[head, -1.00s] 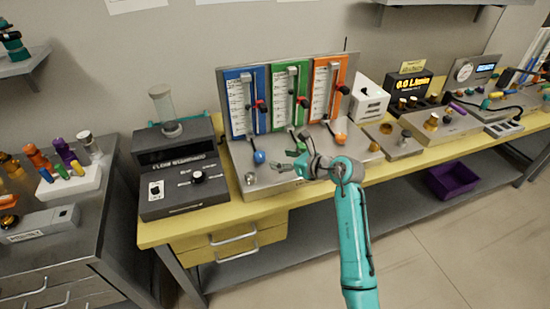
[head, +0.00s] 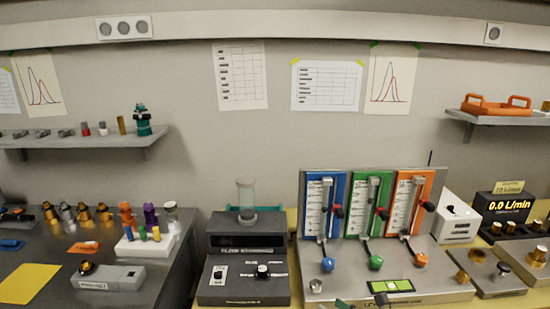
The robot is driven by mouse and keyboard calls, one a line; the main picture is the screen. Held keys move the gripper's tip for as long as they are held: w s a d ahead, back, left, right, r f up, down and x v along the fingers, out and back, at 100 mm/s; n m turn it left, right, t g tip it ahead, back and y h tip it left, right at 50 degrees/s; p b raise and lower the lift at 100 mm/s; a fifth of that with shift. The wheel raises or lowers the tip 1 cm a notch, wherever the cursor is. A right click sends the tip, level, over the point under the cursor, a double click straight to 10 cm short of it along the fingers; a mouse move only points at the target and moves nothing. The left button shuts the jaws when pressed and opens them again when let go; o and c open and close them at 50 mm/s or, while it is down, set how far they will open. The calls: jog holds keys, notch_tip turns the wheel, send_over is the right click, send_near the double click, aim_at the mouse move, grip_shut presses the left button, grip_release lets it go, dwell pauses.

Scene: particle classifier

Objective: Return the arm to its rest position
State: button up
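Only the tips of my gripper (head: 362,303) show, at the bottom edge of the head view, in front of the panel with the blue, green and orange flow columns. The two tips look apart, with nothing visible between them. The rest of my arm is below the picture.
The flow panel (head: 340,275) has blue, green and orange knobs and a green-lit display (head: 391,286). A dark flow standard box (head: 240,285) with a glass cylinder (head: 246,197) stands left of it. A grey side table (head: 50,290) holds several fittings. Shelves (head: 80,138) hang on the wall.

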jog(key=s+a+m+t+y, duration=0.1)
jog(key=s+a+m+t, duration=0.2)
jog(key=s+m, duration=0.5)
jog(key=s+a+m+t, duration=0.2)
jog(key=s+m, duration=0.2)
jog(key=s, duration=0.8)
jog(key=s+d+m+g+h, duration=0.1)
jog(key=s+d+m+h, duration=0.1)
jog(key=s+m, duration=0.7)
jog(key=s+d+m+g+h, duration=0.1)
jog(key=s+d+m+h, duration=0.2)
jog(key=s+m, duration=0.6)
jog(key=s+d+f+m+g+h, duration=0.1)
jog(key=s+d+m+h, duration=0.1)
jog(key=s+m+h, duration=0.4)
jog(key=s+m, duration=0.3)
jog(key=s, duration=0.1)
jog(key=shift+s+d, duration=0.2)
jog(key=shift+s, duration=0.15)
